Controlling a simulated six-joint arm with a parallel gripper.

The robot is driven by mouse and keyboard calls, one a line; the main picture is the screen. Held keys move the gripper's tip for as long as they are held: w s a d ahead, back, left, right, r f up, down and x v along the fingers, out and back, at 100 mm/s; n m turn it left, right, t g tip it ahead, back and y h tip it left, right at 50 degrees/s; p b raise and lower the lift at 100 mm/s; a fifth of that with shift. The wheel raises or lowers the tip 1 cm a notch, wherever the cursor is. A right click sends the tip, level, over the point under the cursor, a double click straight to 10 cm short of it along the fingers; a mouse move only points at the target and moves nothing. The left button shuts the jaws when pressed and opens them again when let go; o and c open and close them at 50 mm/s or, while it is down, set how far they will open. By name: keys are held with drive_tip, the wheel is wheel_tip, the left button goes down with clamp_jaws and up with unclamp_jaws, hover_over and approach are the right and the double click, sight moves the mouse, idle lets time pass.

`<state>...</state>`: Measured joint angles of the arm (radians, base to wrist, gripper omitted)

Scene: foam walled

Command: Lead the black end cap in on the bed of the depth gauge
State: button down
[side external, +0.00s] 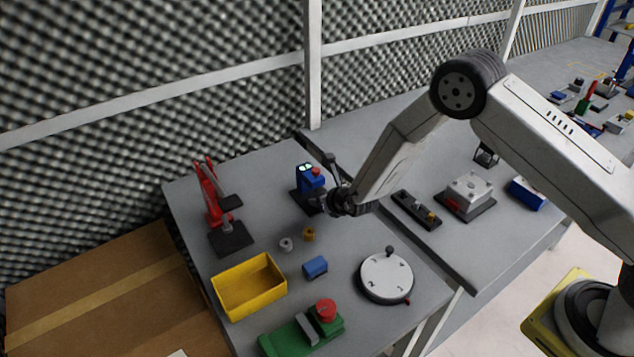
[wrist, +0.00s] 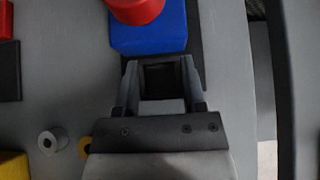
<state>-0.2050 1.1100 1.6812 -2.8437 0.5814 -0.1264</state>
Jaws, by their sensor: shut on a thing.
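The depth gauge (side external: 309,177) is a blue body with a red knob and small lit display on a black base, near the back of the table. In the wrist view its blue body (wrist: 150,40) and red top lie just beyond my fingertips, with the dark base (wrist: 193,48) beside and below. My gripper (wrist: 160,68) is shut on a black end cap (wrist: 163,82), seen as a dark square between the fingers. In the side view my gripper (side external: 322,202) is at the front of the gauge and hides the cap. I cannot tell whether the cap touches the bed.
A red lever press (side external: 212,200) stands left of the gauge. A grey ring (side external: 286,244), a brass ring (side external: 309,235), a blue block (side external: 315,267), a yellow bin (side external: 249,287) and a round dial (side external: 386,277) lie in front. A black fixture (side external: 416,209) is to the right.

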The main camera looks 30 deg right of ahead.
drive_tip(key=shift+w, duration=1.25)
drive_tip(key=shift+c, duration=0.4)
unclamp_jaws()
drive_tip(key=shift+v, duration=3.9)
